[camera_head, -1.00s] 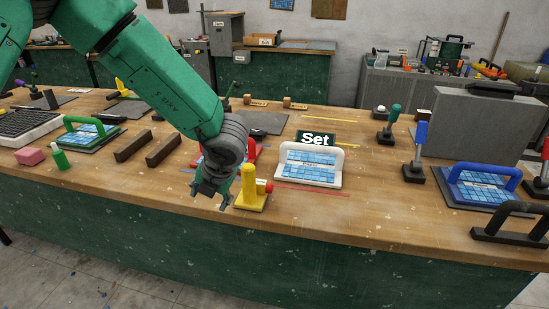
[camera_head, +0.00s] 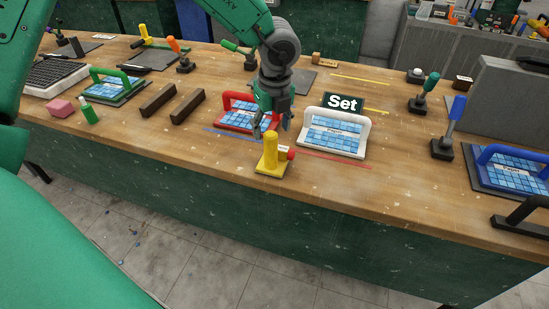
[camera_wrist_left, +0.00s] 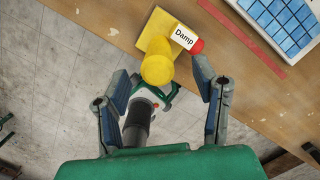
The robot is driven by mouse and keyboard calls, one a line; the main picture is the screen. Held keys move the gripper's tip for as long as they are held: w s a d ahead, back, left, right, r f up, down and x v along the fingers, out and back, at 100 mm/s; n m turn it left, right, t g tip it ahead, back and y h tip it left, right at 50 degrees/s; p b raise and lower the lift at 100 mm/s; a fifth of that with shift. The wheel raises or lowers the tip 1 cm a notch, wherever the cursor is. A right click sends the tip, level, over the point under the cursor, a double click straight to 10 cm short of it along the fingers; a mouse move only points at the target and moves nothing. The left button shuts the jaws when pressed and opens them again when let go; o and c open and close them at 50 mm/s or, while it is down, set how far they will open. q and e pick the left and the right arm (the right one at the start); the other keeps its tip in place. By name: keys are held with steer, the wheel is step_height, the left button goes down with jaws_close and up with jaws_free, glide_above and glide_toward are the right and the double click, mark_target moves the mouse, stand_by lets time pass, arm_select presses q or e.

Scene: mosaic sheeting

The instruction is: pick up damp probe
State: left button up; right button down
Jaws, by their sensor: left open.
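The damp probe (camera_head: 270,155) is a yellow upright handle on a yellow base, with a red tip at its right. It stands near the front edge of the bench. In the left wrist view the probe (camera_wrist_left: 157,68) shows its white "Damp" label and red tip. My left gripper (camera_head: 272,124) is open and empty, just above and behind the handle in the head view. In the left wrist view the jaws (camera_wrist_left: 162,79) are spread, with the handle top showing between and slightly beyond the fingertips. Contact cannot be told. My right gripper is not in view.
A white-framed blue tile sheet (camera_head: 336,134) with a "Set" sign (camera_head: 343,102) stands close right of the probe. A red-handled tile sheet (camera_head: 236,115) lies behind left. Two dark bars (camera_head: 176,108) lie further left. The bench front (camera_head: 300,190) is clear.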

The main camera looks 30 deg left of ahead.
mark_target(270, 141)
arm_select(q)
steer(key=f, duration=0.2)
steer(key=a+f, duration=0.1)
steer(key=f, duration=0.2)
steer(key=shift+w+f+p, duration=0.1)
steer(key=shift+p, duration=0.3)
steer(key=shift+d, duration=0.1)
steer(key=c, duration=1.2)
steer(key=shift+c, duration=0.2)
